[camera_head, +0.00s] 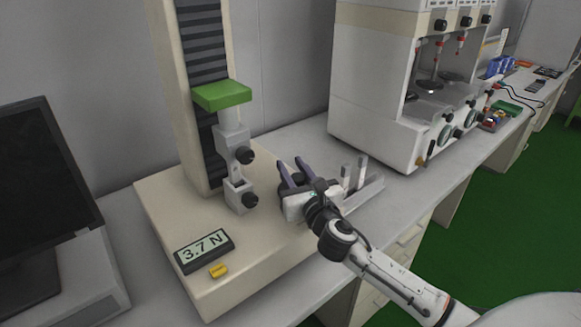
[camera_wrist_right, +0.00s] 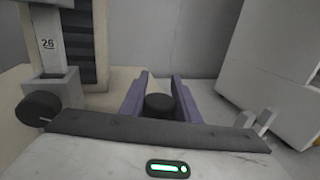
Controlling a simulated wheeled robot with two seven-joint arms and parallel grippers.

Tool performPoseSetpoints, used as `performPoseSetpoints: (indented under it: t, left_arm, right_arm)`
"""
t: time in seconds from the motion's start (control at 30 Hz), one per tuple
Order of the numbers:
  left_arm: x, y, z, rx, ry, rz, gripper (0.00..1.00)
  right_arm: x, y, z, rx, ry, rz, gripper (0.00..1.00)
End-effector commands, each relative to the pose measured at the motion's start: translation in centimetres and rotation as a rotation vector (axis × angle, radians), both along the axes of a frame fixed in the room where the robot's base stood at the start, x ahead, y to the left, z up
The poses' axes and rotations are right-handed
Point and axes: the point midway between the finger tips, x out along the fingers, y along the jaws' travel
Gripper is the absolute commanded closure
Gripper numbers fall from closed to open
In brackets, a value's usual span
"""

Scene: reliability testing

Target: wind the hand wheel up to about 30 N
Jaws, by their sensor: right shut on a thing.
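The test stand's display (camera_head: 204,250) reads 3.7 N at the front left of the cream base. The hand wheel (camera_wrist_right: 159,103) is a dark round knob, seen between my right gripper's fingers in the right wrist view. My right gripper (camera_head: 291,168), with purple-grey fingers, is shut on it at the right side of the base; the fingers also show in the wrist view (camera_wrist_right: 160,85). In the head view the gripper hides much of the wheel. The stand's column (camera_head: 190,90) carries a green crosshead (camera_head: 222,95) with grips (camera_head: 239,172) below it. My left gripper is out of view.
A small yellow piece (camera_head: 218,271) lies in front of the display. A dark monitor (camera_head: 40,205) stands at the left. Two pale upright posts (camera_head: 354,173) stand just right of my gripper. A large white machine (camera_head: 375,95) is behind, on the bench.

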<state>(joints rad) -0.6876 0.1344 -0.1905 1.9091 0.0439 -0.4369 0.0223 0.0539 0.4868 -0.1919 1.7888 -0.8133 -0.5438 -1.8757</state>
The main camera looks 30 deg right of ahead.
Motion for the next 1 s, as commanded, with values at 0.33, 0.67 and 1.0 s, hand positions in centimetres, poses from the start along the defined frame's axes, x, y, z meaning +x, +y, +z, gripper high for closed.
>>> performPoseSetpoints:
  t: [0.33,0.67,1.0]
  left_arm:
    - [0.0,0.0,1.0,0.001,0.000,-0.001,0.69]
    - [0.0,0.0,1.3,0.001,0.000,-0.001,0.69]
    - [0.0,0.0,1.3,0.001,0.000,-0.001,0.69]
  right_arm:
    - [-0.3,-0.7,0.1,0.003,0.000,-0.237,0.93]
    - [-0.6,-1.2,0.0,0.001,0.001,-0.369,0.93]
    - [-0.7,-1.4,0.0,0.000,0.000,-0.392,0.93]
